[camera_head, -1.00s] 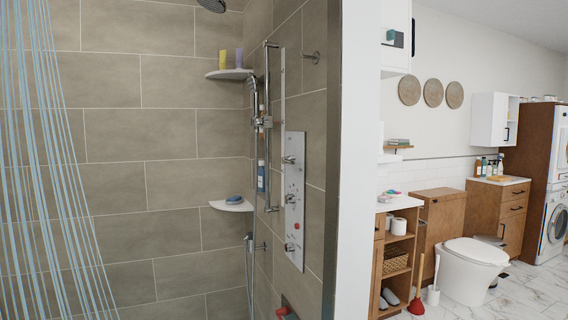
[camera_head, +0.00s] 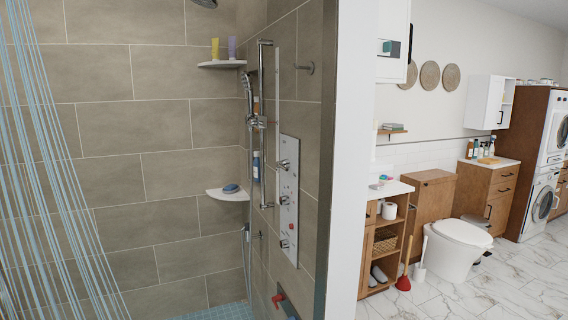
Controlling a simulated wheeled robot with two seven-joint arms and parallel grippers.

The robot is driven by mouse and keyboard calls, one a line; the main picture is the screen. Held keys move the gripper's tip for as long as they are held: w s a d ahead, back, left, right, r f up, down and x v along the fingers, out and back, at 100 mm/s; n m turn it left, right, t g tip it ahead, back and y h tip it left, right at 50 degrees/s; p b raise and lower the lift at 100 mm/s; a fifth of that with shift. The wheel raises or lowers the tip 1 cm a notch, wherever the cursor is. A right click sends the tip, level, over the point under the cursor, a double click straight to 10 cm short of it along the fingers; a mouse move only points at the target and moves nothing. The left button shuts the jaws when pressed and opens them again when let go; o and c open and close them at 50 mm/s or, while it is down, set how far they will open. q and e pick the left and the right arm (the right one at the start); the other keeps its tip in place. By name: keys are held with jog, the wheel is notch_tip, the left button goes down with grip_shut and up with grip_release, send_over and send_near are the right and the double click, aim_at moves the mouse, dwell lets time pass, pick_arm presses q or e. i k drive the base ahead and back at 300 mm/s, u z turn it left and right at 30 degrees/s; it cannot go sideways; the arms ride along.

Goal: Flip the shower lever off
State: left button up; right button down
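The shower panel (camera_head: 289,203) is a tall pale metal plate on the tiled side wall of the shower. It carries an upper lever knob (camera_head: 284,164), a middle lever knob (camera_head: 285,200) and a lower lever knob (camera_head: 285,243). A small red spot (camera_head: 291,227) shows just above the lower knob. A red-handled fitting (camera_head: 279,298) sits low on the same wall, near the bottom edge. Which of these is the shower lever, and its on or off position, I cannot tell. Neither of my grippers is in view.
The shower curtain (camera_head: 50,190) hangs at the left. A white wall edge (camera_head: 346,150) stands right of the shower opening. A hand shower (camera_head: 249,85) hangs on a rail. The toilet (camera_head: 458,243) and open marble floor are at the right.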

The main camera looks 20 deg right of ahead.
aim_at(284, 164)
jog(key=z, duration=0.55)
jog(key=k, duration=0.65)
jog(key=z, duration=0.7)
jog(key=i, duration=0.95)
jog(key=u, duration=1)
jog(key=i, duration=0.65)
jog(key=u, duration=0.7)
